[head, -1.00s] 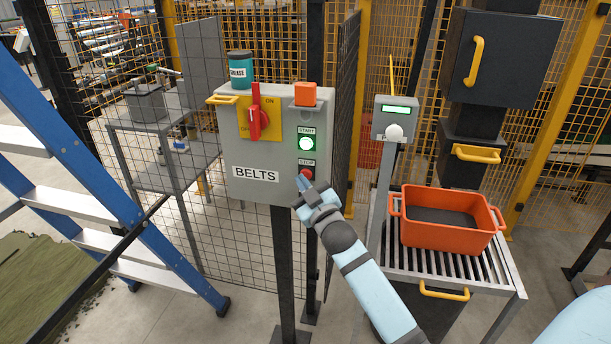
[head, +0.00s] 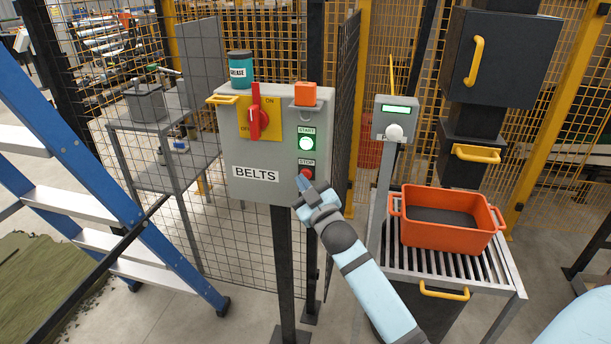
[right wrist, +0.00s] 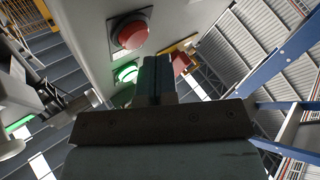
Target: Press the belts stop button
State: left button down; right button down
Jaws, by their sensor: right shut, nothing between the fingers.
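The red stop button (head: 306,173) is on the front of the grey BELTS control box (head: 236,150), under a STOP label. It also shows in the right wrist view (right wrist: 131,33), beside the fingers. The green start button (head: 306,144) is above it and looks lit. My right gripper (head: 302,183) is shut and empty, with its tips just below and in front of the stop button. In the head view the tips overlap the button's lower edge; I cannot tell whether they touch it. My left gripper is not in view.
A red switch (head: 258,118) on a yellow plate is on the same box. A grease can (head: 240,68) and an orange block (head: 305,94) are on its top. A grey post box (head: 394,119) and an orange crate (head: 447,242) stand right. A blue ladder (head: 150,240) stands left.

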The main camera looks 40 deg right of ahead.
dwell(0.8)
jog(key=shift+w+d, duration=0.25)
jog(key=shift+d, duration=0.1)
jog(key=shift+w+d+p, duration=0.3)
dwell(0.7)
jog(key=shift+s+a, duration=0.55)
jog(key=shift+a, duration=0.1)
jog(key=shift+p, duration=0.3)
jog(key=s+a+p, duration=0.1)
jog(key=s+a, duration=0.2)
jog(key=shift+s+a, duration=0.15)
jog(key=shift+a, duration=0.25)
